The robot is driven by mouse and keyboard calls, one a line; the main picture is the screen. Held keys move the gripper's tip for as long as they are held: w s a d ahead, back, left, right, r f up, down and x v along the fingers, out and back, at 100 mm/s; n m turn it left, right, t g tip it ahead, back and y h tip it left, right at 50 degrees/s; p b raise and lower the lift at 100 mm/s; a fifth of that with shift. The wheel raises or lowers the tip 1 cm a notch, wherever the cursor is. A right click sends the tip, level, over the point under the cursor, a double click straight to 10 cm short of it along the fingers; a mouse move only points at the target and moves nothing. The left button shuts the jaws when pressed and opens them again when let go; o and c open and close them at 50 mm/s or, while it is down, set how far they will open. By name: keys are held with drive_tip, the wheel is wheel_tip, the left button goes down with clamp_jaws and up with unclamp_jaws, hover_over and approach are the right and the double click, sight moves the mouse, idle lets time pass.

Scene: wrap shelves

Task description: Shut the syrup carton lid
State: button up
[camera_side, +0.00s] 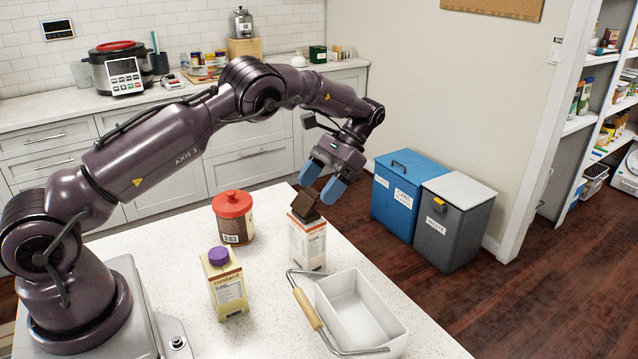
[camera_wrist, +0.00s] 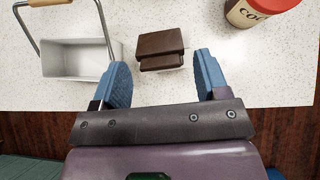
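The syrup carton (camera_side: 308,245) is a white carton with orange print. It stands upright on the counter near the far edge; I cannot read its name clearly. Its brown lid (camera_side: 306,203) looks tilted up, not flat on the top. In the wrist view the fingertips (camera_wrist: 162,62) lie either side of the lid's near edge.
A custard carton (camera_side: 227,285) with a purple cap and a brown jar (camera_side: 235,226) with a red lid stand left of the syrup carton. A white caddy (camera_side: 393,322) with a wooden handle stands close in front. Blue and grey bins (camera_side: 402,188) are on the floor beyond.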

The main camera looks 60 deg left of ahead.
drive_tip(key=shift+r, duration=0.15)
drive_tip(key=shift+r, duration=0.35)
wheel_tip(320, 180, up, 8)
hover_over(301, 210)
drive_tip(key=s+d+r, duration=0.1)
drive_tip(key=s+r, duration=0.3)
drive_tip(key=s, duration=0.4)
drive_tip(key=shift+s+d, duration=0.4)
